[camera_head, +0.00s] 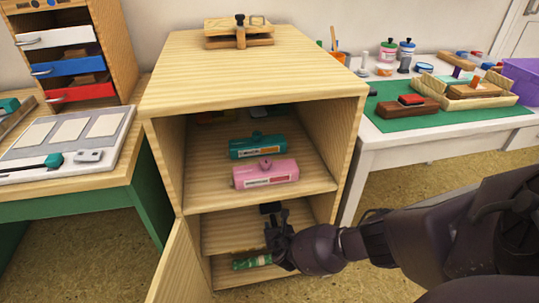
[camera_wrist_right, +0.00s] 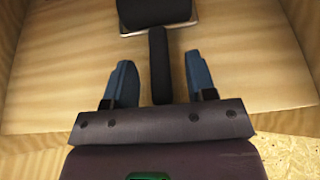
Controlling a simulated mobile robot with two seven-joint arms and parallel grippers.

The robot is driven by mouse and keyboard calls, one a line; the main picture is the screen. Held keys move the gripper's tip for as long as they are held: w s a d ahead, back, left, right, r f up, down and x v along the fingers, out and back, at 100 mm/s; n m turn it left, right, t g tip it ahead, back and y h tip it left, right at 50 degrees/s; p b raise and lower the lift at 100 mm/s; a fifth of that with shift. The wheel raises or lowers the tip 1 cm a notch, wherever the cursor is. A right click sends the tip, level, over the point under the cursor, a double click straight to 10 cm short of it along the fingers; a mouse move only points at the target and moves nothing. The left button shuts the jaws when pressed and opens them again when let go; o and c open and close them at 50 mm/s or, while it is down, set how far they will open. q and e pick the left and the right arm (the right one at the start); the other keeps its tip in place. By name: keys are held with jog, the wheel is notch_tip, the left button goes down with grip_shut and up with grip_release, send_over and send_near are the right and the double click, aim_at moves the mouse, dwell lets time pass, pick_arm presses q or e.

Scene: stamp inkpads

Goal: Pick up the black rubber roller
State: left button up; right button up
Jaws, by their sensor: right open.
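The black rubber roller (camera_wrist_right: 155,14) lies on a wooden shelf board, seen at the top of the right wrist view, with its black handle pointing toward me. The handle stands between the two blue-grey fingers of my right gripper (camera_wrist_right: 160,82), with a gap visible on each side. In the head view the roller's dark end (camera_head: 270,208) shows in the cabinet's lower compartment, just beyond my right gripper (camera_head: 276,222). The rest of the roller is hidden behind the gripper there. My right gripper is open. My left gripper is not in view.
The wooden cabinet (camera_head: 250,75) has its door (camera_head: 180,268) swung open at lower left. A pink box (camera_head: 265,174) and a teal box (camera_head: 257,147) sit on the shelf above. A green item (camera_head: 252,262) lies below my gripper. Cabinet side walls bound the space.

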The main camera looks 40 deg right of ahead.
aim_at(275, 218)
jog(key=shift+r, duration=0.1)
grip_shut()
jog(key=shift+w+r+p, duration=0.1)
jog(key=shift+r+p, duration=0.25)
jog(key=shift+r, duration=0.1)
jog(key=r+p, duration=0.1)
jog(key=r, duration=0.1)
jog(key=r+p, duration=0.1)
jog(key=shift+w+r, duration=0.2)
jog(key=shift+r, duration=0.15)
pick_arm(q)
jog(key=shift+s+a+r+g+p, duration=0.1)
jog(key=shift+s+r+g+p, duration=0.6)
jog(key=shift+p, duration=1.45)
pick_arm(e)
jog(key=s+a, duration=0.5)
jog(key=s, duration=0.3)
jog(key=s+a+f, duration=0.1)
jog(key=s+a, duration=0.3)
jog(key=s, duration=0.3)
jog(key=shift+s+a, duration=0.35)
jog(key=shift+s, duration=0.05)
